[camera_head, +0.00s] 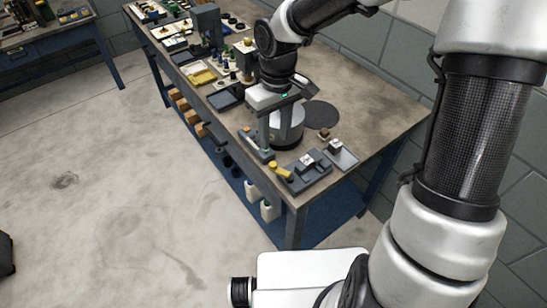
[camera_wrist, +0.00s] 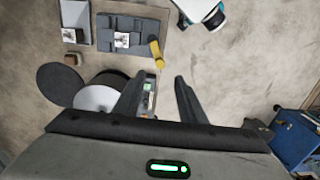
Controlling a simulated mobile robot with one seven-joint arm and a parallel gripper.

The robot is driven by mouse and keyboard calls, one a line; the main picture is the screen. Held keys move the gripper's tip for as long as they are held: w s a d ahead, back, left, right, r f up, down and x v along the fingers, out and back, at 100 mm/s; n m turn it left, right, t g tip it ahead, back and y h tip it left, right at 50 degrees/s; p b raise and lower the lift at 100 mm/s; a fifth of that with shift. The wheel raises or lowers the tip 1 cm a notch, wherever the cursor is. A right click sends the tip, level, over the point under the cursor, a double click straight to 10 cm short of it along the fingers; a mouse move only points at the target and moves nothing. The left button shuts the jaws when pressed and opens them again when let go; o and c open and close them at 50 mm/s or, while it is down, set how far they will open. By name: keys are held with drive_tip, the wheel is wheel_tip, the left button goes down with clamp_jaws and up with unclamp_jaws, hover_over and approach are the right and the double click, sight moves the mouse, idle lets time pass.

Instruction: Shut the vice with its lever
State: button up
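The vice (camera_head: 314,174) is a dark grey block at the bench's near corner, with a silver block (camera_head: 307,159) at its middle. Its yellow lever (camera_head: 281,171) sticks out at the side toward the bench's front edge. In the wrist view the vice (camera_wrist: 106,29) is at upper left, with the lever (camera_wrist: 156,53) at its lower right corner. My gripper (camera_head: 275,145) points down beside the vice. In the wrist view its fingers (camera_wrist: 158,80) are apart with nothing gripped between them, and the lever shows beyond the fingertips, apart from them. The jaw gap is too small to judge.
A white-topped round drum (camera_head: 287,128) and a black disc (camera_head: 320,114) are close to my gripper. A narrow panel (camera_head: 252,143) lies along the front edge. A small plate with a block (camera_head: 343,155) and a brown knob (camera_head: 324,133) are behind the vice. Open floor lies left.

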sight(273, 164)
wheel_tip(273, 164, down, 10)
drive_tip(key=shift+s+a+r+b, duration=0.1)
drive_tip(key=shift+a+b, duration=0.05)
drive_tip(key=shift+b, duration=0.35)
drive_tip(key=shift+c, duration=0.2)
